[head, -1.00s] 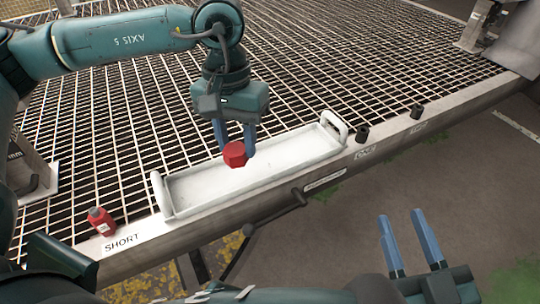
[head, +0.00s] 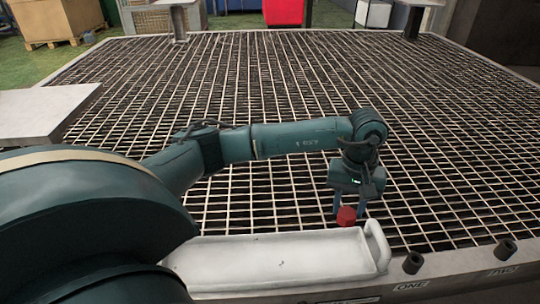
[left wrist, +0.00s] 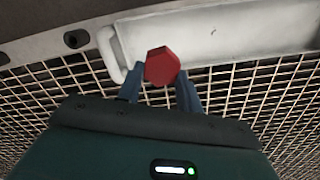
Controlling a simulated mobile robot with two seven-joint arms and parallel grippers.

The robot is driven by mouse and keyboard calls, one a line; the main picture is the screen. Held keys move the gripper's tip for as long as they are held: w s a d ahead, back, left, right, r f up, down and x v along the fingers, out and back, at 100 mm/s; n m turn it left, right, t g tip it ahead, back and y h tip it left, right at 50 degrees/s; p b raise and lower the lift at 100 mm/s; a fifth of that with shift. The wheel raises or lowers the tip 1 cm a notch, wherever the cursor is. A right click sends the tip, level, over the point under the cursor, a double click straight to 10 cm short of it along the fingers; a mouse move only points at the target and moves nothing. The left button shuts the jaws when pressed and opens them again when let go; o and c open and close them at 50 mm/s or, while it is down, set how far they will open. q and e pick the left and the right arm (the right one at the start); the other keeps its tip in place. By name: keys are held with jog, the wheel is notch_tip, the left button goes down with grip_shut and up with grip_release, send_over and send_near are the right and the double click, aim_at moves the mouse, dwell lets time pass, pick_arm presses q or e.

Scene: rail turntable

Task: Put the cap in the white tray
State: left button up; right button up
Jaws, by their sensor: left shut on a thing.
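The red cap (head: 346,217) is held between the blue fingertips of my left gripper (head: 347,208). In the left wrist view the six-sided cap (left wrist: 162,66) sits between the fingertips of the left gripper (left wrist: 160,84). My left gripper is shut on it. The white tray (head: 270,262) lies along the near edge of the grating. In the head view the cap shows just above the tray's far rim near its right end handle; its height over the tray is hard to tell. The tray (left wrist: 220,32) also shows in the left wrist view. My right gripper is out of view.
A metal grating (head: 300,100) spreads beyond the tray. Dark pegs (head: 412,262) stand on the front rail at right, by the labels ONE and TWO. A grey plate (head: 45,125) is at left. Crates and bins stand far behind.

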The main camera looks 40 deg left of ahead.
pick_arm(q)
jog(key=a+f+n, duration=0.3)
jog(key=f, duration=0.5)
jog(key=b, duration=0.2)
send_over(322, 255)
notch_tip(322, 255, down, 5)
jog(key=shift+a+r, duration=0.1)
jog(key=shift+f, duration=0.8)
notch_tip(322, 255, down, 4)
jog(key=shift+r+b, duration=0.1)
jog(key=shift+b, duration=0.8)
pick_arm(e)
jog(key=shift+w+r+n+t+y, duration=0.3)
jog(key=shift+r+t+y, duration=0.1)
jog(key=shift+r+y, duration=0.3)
